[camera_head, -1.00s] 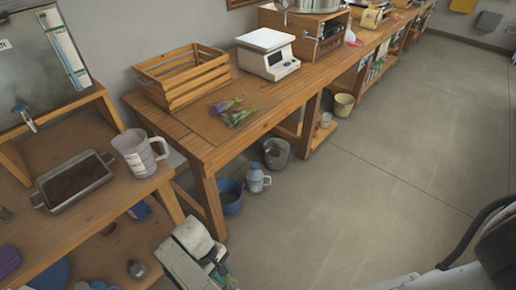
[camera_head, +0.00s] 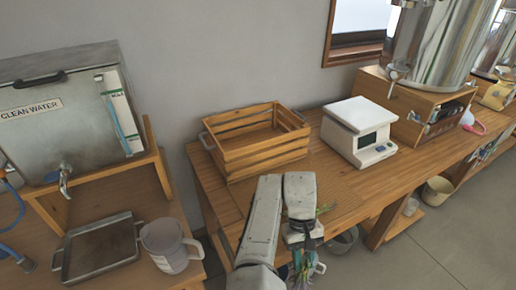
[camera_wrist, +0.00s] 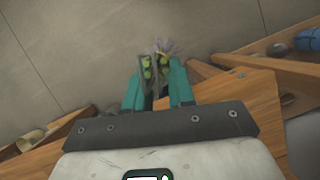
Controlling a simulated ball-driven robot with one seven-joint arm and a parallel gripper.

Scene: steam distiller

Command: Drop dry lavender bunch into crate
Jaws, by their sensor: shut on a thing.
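The open slatted wooden crate (camera_head: 262,158) stands on the workbench near the wall, and its visible inside looks empty. My gripper (camera_head: 303,268) is in front of the bench edge, to the right of the crate and nearer to me. In the wrist view its teal fingers (camera_wrist: 156,82) are shut on a lavender bunch (camera_wrist: 163,50) with green stems and pale purple tips. The bunch is apart from the crate.
A white scale (camera_head: 357,132) stands right of the crate, with a wooden stand (camera_head: 417,109) and steel vessel (camera_head: 437,45) beyond. At left are the clean water tank (camera_head: 60,115), a metal tray (camera_head: 100,250) and a measuring jug (camera_head: 170,247). Several containers sit below the bench.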

